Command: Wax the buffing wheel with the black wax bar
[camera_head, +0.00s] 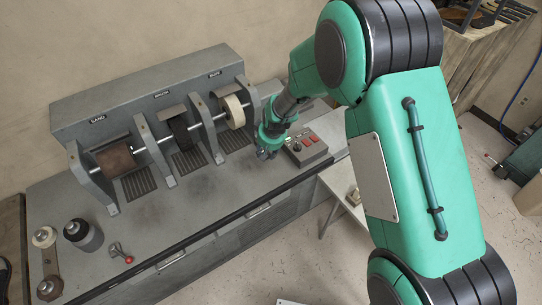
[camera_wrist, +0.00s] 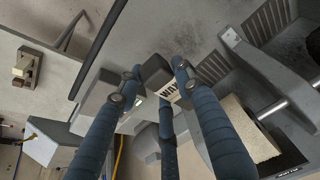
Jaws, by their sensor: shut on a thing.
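The buffing wheel (camera_head: 234,112) is a cream disc on the shaft at the bench machine's right end, under the BUFF label. It also shows in the wrist view (camera_wrist: 252,132), at the lower right. My gripper (camera_head: 267,152) is over the bench just right of the buffing wheel, apart from it. In the wrist view, its blue fingers (camera_wrist: 154,80) are shut on the wax bar (camera_wrist: 155,67), a dark block with a pale WAX label. The fingers hide part of the bar, and I cannot make it out in the head view.
A control box (camera_head: 306,148) with red buttons is close to the right of my gripper. A brown sanding drum (camera_head: 115,159) and a dark brush (camera_head: 180,132) share the shaft, between upright brackets. The front middle of the bench (camera_head: 215,195) is clear. A small white table (camera_head: 341,186) stands to the right.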

